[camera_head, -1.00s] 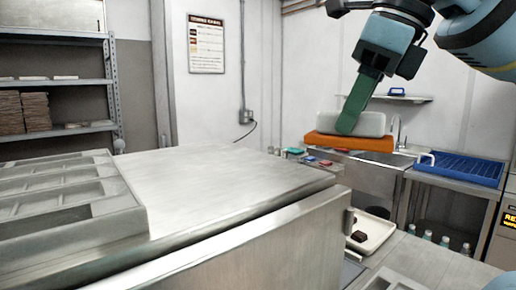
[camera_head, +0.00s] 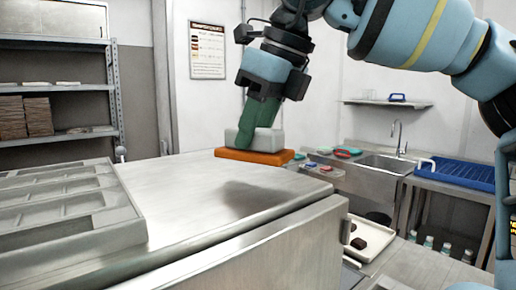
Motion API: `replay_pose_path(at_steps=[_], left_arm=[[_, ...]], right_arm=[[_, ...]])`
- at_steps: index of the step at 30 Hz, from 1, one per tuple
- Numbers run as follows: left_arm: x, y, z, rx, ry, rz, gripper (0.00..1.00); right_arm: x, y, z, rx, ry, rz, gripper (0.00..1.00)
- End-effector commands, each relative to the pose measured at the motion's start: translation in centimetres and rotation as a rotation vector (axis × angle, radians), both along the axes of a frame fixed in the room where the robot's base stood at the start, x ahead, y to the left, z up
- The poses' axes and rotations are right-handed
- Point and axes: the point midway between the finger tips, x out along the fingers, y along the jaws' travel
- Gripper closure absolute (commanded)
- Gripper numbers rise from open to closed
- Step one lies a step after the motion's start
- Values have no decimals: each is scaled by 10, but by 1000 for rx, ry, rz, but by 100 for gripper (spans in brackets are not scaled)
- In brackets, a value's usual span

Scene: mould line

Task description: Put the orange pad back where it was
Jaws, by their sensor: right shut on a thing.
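The orange pad (camera_head: 254,157) is a flat orange slab with a pale grey block as its upper part. My right gripper (camera_head: 252,138), with green fingers, is shut on the grey upper part. It holds the pad level, at the far edge of the steel top (camera_head: 200,205) in the picture. A soft dark shadow lies on the steel nearer to me, and the pad appears to be above the surface. The gap under it is hard to judge. My left gripper is not in view.
A grey compartmented mould tray (camera_head: 60,215) lies on the left of the steel top. A white tray (camera_head: 372,240) with dark pieces is lower right. Behind are a sink (camera_head: 370,165), small coloured items and a blue rack (camera_head: 455,170). The middle of the top is clear.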

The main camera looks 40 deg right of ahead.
Motion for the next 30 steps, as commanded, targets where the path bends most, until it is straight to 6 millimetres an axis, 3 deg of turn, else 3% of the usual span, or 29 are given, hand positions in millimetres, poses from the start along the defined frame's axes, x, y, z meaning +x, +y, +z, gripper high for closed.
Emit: replay_pose_path(at_steps=[7,20,21,26,30], left_arm=[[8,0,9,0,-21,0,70],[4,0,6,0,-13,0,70],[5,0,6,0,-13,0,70],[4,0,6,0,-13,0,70],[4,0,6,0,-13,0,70]], right_arm=[[-3,-1,-30,1,-1,1,89],[-1,-1,-37,1,1,0,89],[-1,-1,-37,1,1,0,62],[-2,-1,-36,1,0,0,42],[-2,-1,-36,1,1,0,42]])
